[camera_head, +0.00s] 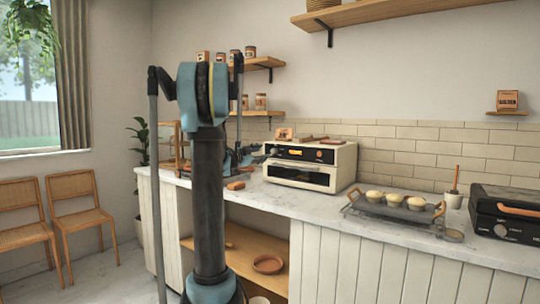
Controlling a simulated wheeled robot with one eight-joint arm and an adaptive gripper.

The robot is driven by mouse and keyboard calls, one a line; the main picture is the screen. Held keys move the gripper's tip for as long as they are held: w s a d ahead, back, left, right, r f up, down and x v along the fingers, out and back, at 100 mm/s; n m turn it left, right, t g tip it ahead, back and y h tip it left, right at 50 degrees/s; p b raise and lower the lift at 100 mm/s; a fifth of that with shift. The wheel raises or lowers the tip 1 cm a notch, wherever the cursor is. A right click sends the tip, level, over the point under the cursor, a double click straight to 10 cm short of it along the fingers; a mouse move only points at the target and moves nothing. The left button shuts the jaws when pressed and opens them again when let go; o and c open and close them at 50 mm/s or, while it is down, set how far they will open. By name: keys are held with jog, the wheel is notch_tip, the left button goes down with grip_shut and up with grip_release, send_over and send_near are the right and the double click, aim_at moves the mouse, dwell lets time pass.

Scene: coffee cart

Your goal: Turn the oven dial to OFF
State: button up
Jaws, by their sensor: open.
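The cream oven (347,165) stands on the counter in the middle of the view. Its dark front panel carries a lit orange display (297,152), a small orange-marked dial (273,151) at the left and another dial (319,155) at the right. The markings are too small to read, so I cannot tell the dial settings. My gripper (252,157) is just left of the oven's front, apart from the dials as far as I can see, open and holding nothing visible. My arm column hides part of it.
Shelves (430,14) hang above. The counter before the oven is clear.

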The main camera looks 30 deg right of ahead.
aim_at(273, 151)
jog(key=x, duration=0.8)
jog(key=shift+w+d, duration=0.1)
jog(key=shift+d, duration=0.25)
jog(key=c, duration=1.1)
